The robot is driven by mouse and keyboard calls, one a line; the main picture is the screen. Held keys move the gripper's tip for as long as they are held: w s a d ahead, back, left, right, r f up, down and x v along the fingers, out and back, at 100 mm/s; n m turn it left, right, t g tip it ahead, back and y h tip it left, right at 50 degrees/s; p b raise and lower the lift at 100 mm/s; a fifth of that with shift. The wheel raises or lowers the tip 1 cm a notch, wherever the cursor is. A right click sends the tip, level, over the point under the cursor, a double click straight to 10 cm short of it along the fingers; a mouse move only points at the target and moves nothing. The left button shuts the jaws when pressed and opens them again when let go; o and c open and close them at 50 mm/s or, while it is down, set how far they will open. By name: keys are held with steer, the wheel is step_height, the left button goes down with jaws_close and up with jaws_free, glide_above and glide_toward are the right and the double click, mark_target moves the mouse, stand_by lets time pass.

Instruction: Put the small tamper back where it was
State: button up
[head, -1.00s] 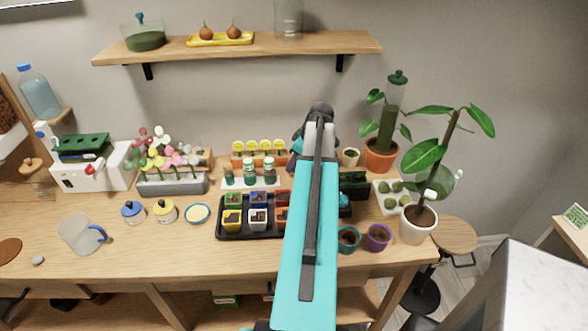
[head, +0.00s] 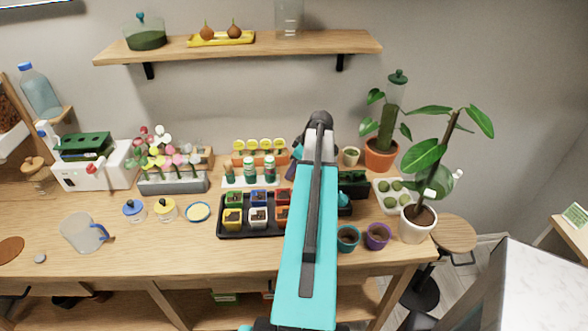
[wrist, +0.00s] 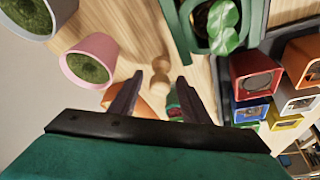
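My gripper (wrist: 160,82) is open in the wrist view, its two dark fingers apart. A small turned wooden piece with a rounded knob, which looks like the small tamper (wrist: 160,66), stands on the wooden table just beyond and between the fingertips. Bare table shows on both sides of it, and the fingers do not appear to touch it. In the head view my arm hides both the gripper and the tamper.
In the wrist view a pink pot (wrist: 89,61) is close left, a green planter (wrist: 180,28) is close upper right, and coloured pots (wrist: 254,72) are at right. In the head view a black tray (head: 232,235), a terracotta pot (head: 381,157) and a white pot (head: 417,226) stand on the bench.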

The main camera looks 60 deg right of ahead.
steer(key=shift+r, duration=0.1)
steer(key=shift+r, duration=0.15)
steer(key=b+v, duration=0.3)
steer(key=v, duration=0.8)
steer(key=shift+s+r, duration=0.15)
steer(key=shift+r, duration=0.25)
stand_by(0.8)
